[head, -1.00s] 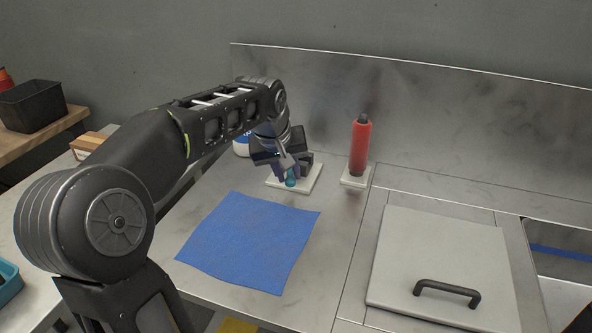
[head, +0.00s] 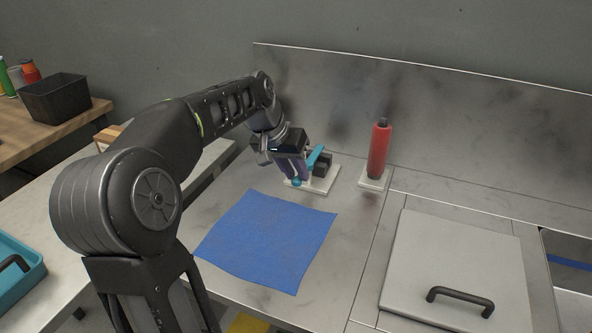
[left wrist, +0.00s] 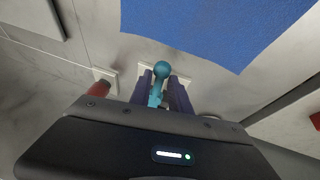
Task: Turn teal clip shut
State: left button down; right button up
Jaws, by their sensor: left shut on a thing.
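The teal clip (head: 315,157) is a lever with a round knob at its near end, mounted with a black block (head: 323,165) on a pale base plate (head: 327,183). My left gripper (head: 295,176) is at the clip's knob end. In the left wrist view the two purple-grey fingers (left wrist: 167,95) are closed around the teal clip (left wrist: 162,70), with its knob showing beyond the fingertips. The lever's far end shows past the gripper in the head view. The grip itself is partly hidden there. My right gripper is not in view.
A red cylinder (head: 379,150) with a black top stands on a small pale base to the right. A blue cloth (head: 268,240) lies in front. A grey lid (head: 455,265) with a black handle is at right. A black bin (head: 66,97) and teal tray (head: 18,275) are at left.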

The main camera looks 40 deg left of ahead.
pick_arm(q)
jog(key=shift+s+f, duration=0.1)
jog(key=c, duration=1.4)
grip_release()
jog(key=shift+c, duration=0.2)
jog(key=v, duration=0.7)
jog(key=shift+s+r+p, duration=0.15)
jog(key=shift+r+p, duration=0.15)
jog(key=shift+r, duration=0.1)
